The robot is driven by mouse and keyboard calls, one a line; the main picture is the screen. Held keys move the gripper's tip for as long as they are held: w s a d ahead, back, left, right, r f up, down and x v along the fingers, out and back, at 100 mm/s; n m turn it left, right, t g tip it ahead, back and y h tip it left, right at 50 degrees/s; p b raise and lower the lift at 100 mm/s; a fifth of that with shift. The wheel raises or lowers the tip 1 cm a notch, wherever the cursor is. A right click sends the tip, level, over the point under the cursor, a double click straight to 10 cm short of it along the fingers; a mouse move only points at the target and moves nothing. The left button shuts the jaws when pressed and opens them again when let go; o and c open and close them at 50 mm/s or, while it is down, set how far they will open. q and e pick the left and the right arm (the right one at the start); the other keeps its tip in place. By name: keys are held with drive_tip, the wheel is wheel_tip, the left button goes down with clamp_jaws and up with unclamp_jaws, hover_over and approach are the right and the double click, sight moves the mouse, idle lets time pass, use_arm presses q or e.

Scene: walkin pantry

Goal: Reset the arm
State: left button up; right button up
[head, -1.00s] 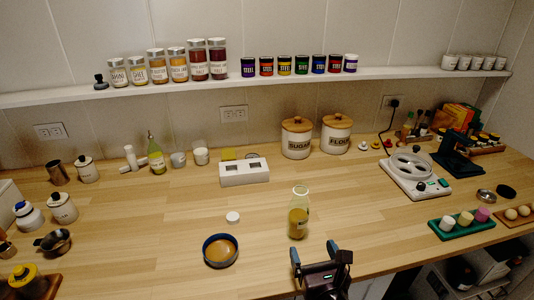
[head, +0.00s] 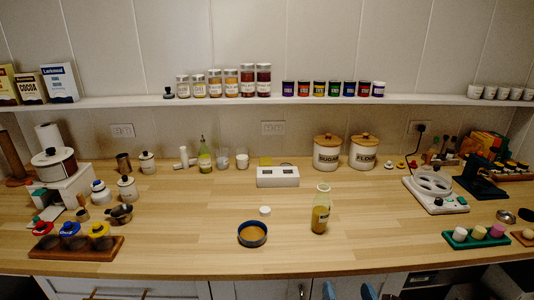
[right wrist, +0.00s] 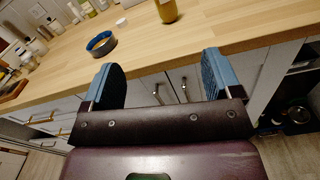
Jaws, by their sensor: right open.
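My right gripper (head: 348,291) shows only as two blue fingertips at the bottom of the head view, in front of the counter's cabinet doors. In the right wrist view its blue fingers (right wrist: 163,82) are wide apart with nothing between them, short of the counter's front edge. My left gripper is not in view. A glass bottle with yellow contents (head: 320,212) stands upright on the counter (head: 180,235), apart from the gripper. It also shows, cut off, in the right wrist view (right wrist: 167,11). A blue-rimmed round dish (head: 252,234) and a small white cap (head: 265,211) are left of the bottle.
A wooden holder (head: 76,249) with several coloured-lid jars is at the front left. A green tray (head: 477,240) with small cups and a white appliance (head: 434,191) are at the right. A shelf (head: 220,102) with jars runs above.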

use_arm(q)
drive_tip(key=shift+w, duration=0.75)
use_arm(e)
drive_tip(key=s+d+f+m+g, duration=0.3)
drive_tip(key=s+d+f+m, duration=0.2)
drive_tip(key=m, duration=1.1)
drive_tip(key=s+d+f+m+g, duration=0.3)
drive_tip(key=s+d+f+m, duration=0.2)
drive_tip(key=m, duration=1.2)
drive_tip(key=s+f, duration=0.3)
drive_tip(key=f, duration=0.2)
drive_tip(key=shift+s+f+m+h, duration=0.2)
drive_tip(key=shift+f+m+h, duration=0.1)
drive_tip(key=shift+h, duration=0.1)
drive_tip(key=shift+d, duration=0.1)
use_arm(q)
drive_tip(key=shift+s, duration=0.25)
